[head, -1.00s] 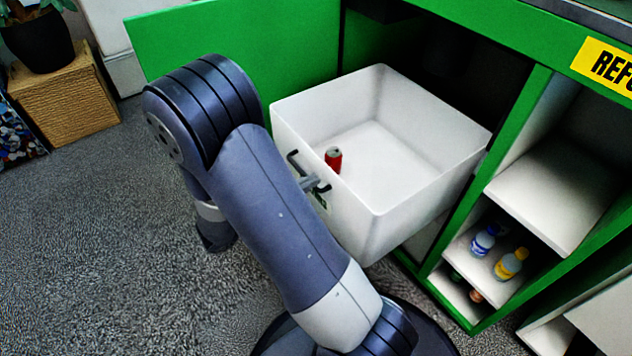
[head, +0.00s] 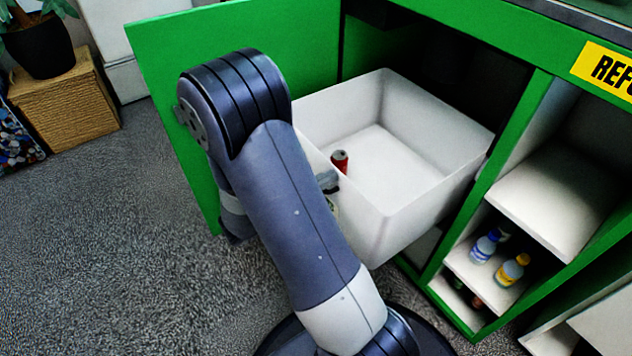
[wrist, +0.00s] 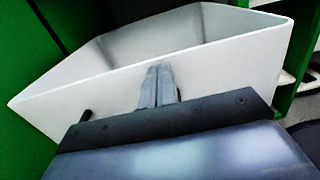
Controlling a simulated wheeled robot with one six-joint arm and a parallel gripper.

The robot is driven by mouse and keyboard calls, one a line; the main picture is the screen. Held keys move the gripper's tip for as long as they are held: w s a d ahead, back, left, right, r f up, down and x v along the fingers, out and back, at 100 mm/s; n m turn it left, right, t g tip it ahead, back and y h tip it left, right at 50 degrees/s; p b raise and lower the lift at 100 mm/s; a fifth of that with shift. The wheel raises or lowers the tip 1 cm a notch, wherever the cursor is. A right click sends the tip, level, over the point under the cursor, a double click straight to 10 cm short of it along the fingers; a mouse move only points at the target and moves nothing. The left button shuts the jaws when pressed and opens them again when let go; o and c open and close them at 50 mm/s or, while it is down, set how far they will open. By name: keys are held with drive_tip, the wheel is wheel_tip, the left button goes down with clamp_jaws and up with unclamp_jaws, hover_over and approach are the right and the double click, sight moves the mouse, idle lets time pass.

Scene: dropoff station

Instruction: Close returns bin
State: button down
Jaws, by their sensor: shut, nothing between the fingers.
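The returns bin (head: 410,222) is a white open-topped box pulled out of the green cabinet. My gripper (head: 328,182) is shut and empty at the bin's front wall, partly hidden behind my arm. In the wrist view my shut fingers (wrist: 158,72) point at the front wall of the bin (wrist: 225,75), close to its rim. Whether they touch it I cannot tell. A dark end of the bin's handle (wrist: 86,115) shows left of the fingers; my arm covers the handle in the head view.
An open green door (head: 165,65) stands left of the bin. Shelves (head: 550,205) with small bottles (head: 512,270) are at the right. Grey carpet (head: 110,240) is clear at the left.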

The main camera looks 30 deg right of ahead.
drive_tip(key=w+d, duration=0.2)
drive_tip(key=d, duration=2.8)
drive_tip(key=shift+w+p, duration=0.2)
drive_tip(key=shift+p, duration=0.25)
drive_tip(key=shift+r, duration=0.2)
drive_tip(key=s+a+p, duration=0.1)
drive_tip(key=a+p, duration=0.1)
drive_tip(key=a, duration=1.2)
drive_tip(key=shift+a+f, duration=0.25)
drive_tip(key=shift+s+d, duration=0.1)
